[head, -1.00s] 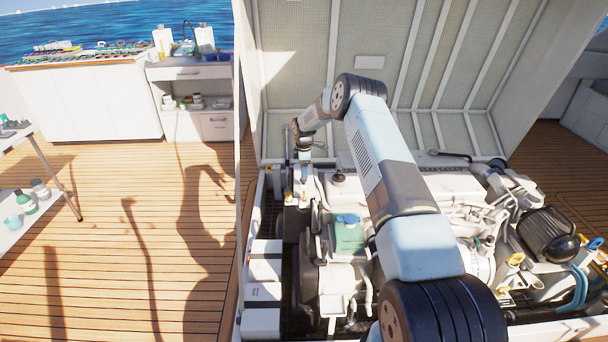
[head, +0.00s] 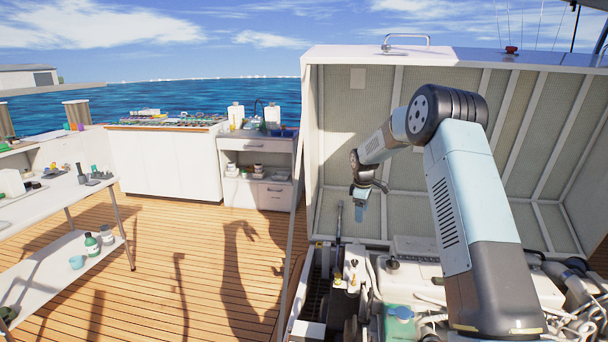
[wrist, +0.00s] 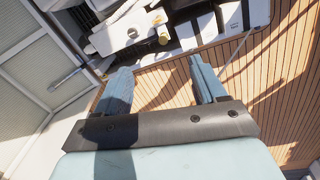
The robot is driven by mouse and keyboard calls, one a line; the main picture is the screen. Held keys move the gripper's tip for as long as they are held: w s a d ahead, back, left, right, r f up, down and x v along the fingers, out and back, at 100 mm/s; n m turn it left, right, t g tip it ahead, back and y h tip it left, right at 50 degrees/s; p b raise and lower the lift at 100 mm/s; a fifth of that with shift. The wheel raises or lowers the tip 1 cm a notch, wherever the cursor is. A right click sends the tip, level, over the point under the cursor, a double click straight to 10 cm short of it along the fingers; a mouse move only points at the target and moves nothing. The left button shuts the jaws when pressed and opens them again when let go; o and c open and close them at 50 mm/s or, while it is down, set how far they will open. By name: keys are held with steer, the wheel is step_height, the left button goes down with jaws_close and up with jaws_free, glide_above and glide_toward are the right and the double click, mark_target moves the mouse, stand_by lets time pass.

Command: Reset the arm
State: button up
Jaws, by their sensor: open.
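My arm reaches up and over the open engine hatch, bent at its elbow. My gripper (head: 360,212) hangs in front of the raised hatch lid (head: 388,202), above the left end of the engine. In the wrist view my gripper (wrist: 160,82) has its two blue fingers apart, with nothing between them but a view of the engine bay edge and the wooden deck. My arm hides part of the engine and lid.
A white table (head: 50,197) with bottles and small items stands at the left. A counter (head: 165,165) and a sink cabinet (head: 258,172) stand by the water. The wooden deck (head: 190,255) between them and the hatch is clear.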

steer(key=s+r+m+t, duration=0.2)
steer(key=s+r+m, duration=0.4)
steer(key=s+r, duration=1.9)
steer(key=s+d+m+t, duration=0.2)
steer(key=s+m, duration=0.5)
steer(key=s, duration=2.3)
steer(key=shift+s+r+y, duration=0.25)
steer(key=shift+s+y, duration=0.05)
steer(key=shift+s, duration=0.1)
steer(key=shift+c, duration=0.3)
